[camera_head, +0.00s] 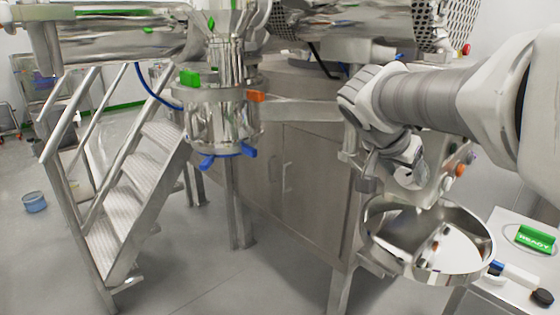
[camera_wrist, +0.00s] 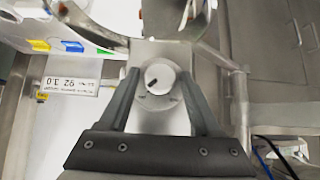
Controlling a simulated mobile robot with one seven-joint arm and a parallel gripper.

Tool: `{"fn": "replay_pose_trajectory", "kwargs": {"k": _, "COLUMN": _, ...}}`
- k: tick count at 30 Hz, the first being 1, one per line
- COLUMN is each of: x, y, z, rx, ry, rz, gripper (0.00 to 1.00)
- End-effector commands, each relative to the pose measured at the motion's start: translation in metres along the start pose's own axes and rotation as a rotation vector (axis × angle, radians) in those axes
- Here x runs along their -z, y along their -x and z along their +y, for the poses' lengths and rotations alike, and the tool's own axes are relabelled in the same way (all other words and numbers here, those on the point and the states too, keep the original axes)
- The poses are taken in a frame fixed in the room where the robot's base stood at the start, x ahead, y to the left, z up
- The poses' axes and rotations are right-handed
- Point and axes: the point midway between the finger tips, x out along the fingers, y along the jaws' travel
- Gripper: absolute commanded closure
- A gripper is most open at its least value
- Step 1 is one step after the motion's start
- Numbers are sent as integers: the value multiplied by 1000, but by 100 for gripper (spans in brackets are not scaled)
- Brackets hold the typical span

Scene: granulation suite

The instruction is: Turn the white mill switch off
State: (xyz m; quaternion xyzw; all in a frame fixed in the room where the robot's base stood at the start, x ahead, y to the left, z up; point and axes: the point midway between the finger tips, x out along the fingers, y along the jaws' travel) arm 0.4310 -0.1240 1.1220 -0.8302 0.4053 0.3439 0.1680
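The white mill switch (camera_wrist: 159,77) is a round knob with a dark pointer mark slanting to the lower left. It sits on a grey metal panel (camera_wrist: 148,50) in the wrist view. My gripper (camera_wrist: 160,82) is open, with one dark finger on each side of the knob and a small gap at both sides. Whether the fingertips are level with the knob in depth is hard to tell. In the head view my gripper (camera_head: 412,185) is above the round steel bowl, small and partly hidden by my wrist; I cannot make out the white switch there.
A round steel bowl (camera_head: 480,243) stands below my gripper. Orange and other buttons (camera_head: 460,170) are on the machine to its right. A white side table (camera_head: 510,222) holds a green item (camera_head: 537,238). Metal stairs (camera_head: 130,195) are at left, with open floor in front.

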Motion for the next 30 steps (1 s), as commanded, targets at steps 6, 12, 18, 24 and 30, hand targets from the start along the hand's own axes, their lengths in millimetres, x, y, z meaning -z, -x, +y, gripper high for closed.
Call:
{"fn": "replay_pose_trajectory", "kwargs": {"k": 6, "x": 0, "y": 0, "z": 0, "rx": 0, "ry": 0, "rz": 0, "gripper": 77}}
{"fn": "replay_pose_trajectory", "kwargs": {"k": 12, "x": 0, "y": 0, "z": 0, "rx": 0, "ry": 0, "rz": 0, "gripper": 100}}
{"fn": "replay_pose_trajectory", "kwargs": {"k": 18, "x": 0, "y": 0, "z": 0, "rx": -13, "ry": 13, "rz": 0, "gripper": 100}}
{"fn": "replay_pose_trajectory", "kwargs": {"k": 24, "x": 0, "y": 0, "z": -2, "rx": -68, "ry": 68, "rz": -1, "gripper": 100}}
{"fn": "replay_pose_trajectory", "kwargs": {"k": 30, "x": 0, "y": 0, "z": -4, "rx": -174, "ry": 175, "rz": -1, "gripper": 100}}
